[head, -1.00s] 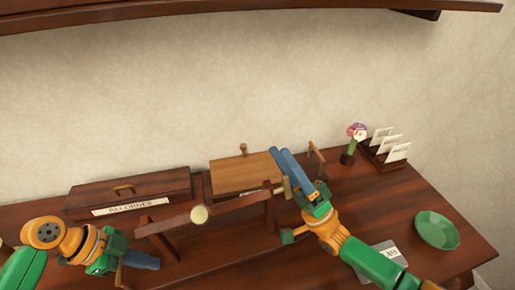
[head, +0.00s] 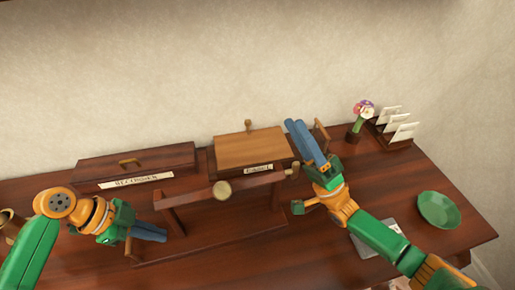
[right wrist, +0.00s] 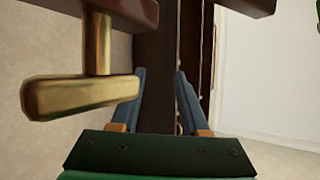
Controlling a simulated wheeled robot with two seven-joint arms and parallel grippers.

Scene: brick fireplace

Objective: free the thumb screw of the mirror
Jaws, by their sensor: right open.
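The mirror's dark wooden stand (head: 225,205) is on the desk, seen from above; its glass cannot be made out. A pale round knob (head: 221,191) sits on its top rail. A brass T-shaped handle, seemingly the thumb screw (head: 288,171), is at the rail's right end. In the right wrist view a large brass crossbar (right wrist: 80,97) on a shaft stands left of the fingers. My right gripper (head: 294,124) points up-left past the rail's right end; its fingers (right wrist: 160,85) are apart with dark wood behind. My left gripper (head: 163,231) is at the stand's left, side-on.
A dark box (head: 140,166) and a lighter-topped box (head: 250,147) stand against the wall. A flower vase (head: 355,132), a letter rack (head: 393,142) and a green dish (head: 438,210) are at the right. The desk between dish and rack is clear.

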